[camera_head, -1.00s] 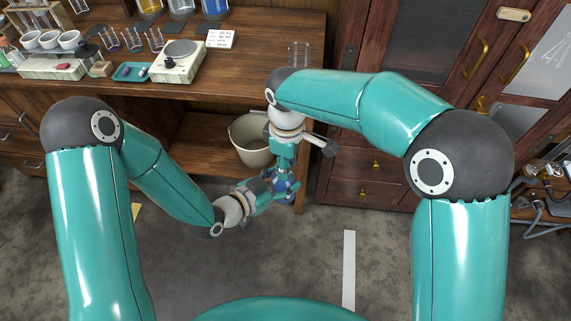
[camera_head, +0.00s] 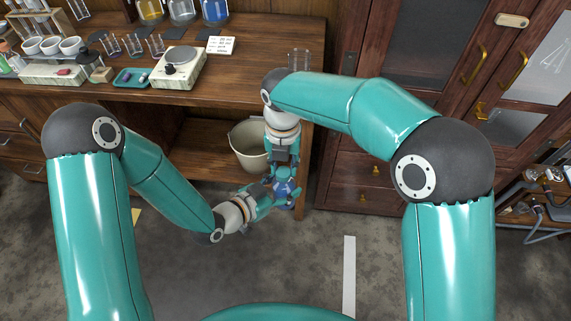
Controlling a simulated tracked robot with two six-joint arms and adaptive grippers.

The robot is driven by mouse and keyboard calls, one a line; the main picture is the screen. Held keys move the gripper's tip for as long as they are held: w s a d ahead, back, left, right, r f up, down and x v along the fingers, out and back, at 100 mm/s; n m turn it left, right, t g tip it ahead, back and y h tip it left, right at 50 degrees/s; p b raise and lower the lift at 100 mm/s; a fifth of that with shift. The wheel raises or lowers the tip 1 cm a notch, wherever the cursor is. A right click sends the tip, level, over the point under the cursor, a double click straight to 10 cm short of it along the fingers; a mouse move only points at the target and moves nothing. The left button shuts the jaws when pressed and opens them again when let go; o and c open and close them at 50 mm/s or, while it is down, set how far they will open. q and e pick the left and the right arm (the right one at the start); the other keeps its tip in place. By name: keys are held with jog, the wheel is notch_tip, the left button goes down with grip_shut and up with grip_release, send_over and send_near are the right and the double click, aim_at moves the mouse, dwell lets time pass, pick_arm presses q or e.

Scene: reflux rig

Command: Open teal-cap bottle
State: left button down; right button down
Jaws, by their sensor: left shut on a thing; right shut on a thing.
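A small blue bottle (camera_head: 285,188) is held in the air in front of the bench's right end, partly covered by both grippers. My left gripper (camera_head: 277,194) comes in from the left and is shut on the bottle's body. My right gripper (camera_head: 285,174) points down from above and is shut at the bottle's top, where the cap sits. The teal cap itself is hidden between the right gripper's teal fingers, so I cannot tell whether it is apart from the bottle.
A wooden bench (camera_head: 255,85) stands behind, with a hotplate (camera_head: 179,66), a teal tray (camera_head: 131,77) and a clear beaker (camera_head: 299,60). A cream bucket (camera_head: 247,145) is below it. Dark cabinets (camera_head: 400,50) stand to the right.

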jog(key=shift+a, duration=0.1)
jog(key=shift+r, duration=0.15)
dwell(0.4)
jog(key=shift+r, duration=1)
jog(key=shift+r, duration=0.1)
